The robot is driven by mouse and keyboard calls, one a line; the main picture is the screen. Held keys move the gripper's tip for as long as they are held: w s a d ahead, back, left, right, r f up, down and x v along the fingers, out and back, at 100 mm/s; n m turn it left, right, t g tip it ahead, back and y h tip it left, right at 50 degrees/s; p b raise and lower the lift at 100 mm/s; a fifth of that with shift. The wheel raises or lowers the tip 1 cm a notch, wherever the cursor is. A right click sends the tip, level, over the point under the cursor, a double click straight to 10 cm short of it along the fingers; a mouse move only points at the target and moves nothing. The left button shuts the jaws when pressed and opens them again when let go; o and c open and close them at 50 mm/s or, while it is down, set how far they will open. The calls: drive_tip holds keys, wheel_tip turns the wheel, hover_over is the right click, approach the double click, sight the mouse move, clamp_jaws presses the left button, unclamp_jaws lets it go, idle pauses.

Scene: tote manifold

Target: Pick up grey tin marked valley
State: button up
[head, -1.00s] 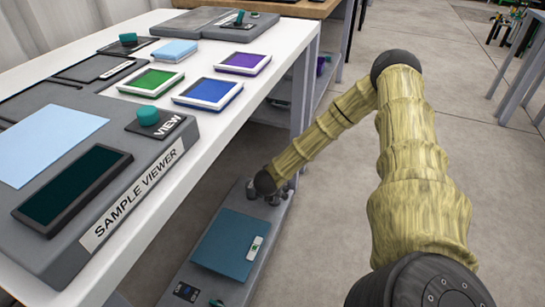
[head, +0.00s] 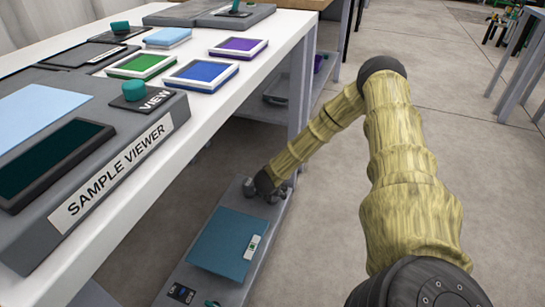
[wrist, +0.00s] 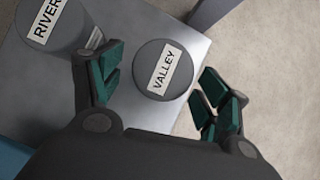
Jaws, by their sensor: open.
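The grey tin marked VALLEY (wrist: 151,84) shows from above in the wrist view, its round lid bearing a white label. It stands on a grey shelf surface. My gripper (wrist: 163,76) is open, with one green-padded finger pair to the left of the tin and the other to its right. The tin lies between the fingers in the picture; I see no clear contact, and their height relative to it is hard to tell. In the head view my gripper (head: 268,192) is down at the low shelf, mostly hidden behind my wrist, so the tin is not clearly seen there.
A grey tin marked RIVER (wrist: 66,25) stands left of the left fingers, close to them. The shelf edge lies just right of the valley tin, with floor beyond. In the head view, a blue-green panel (head: 222,243) lies nearer on the shelf, and the white bench (head: 205,112) overhangs at left.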

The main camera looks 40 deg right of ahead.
drive_tip(key=b+x, duration=0.1)
drive_tip(key=x, duration=0.1)
drive_tip(key=shift+w+f, duration=0.1)
drive_tip(key=shift+f, duration=0.15)
drive_tip(key=shift+r, duration=0.1)
drive_tip(key=c, duration=1.2)
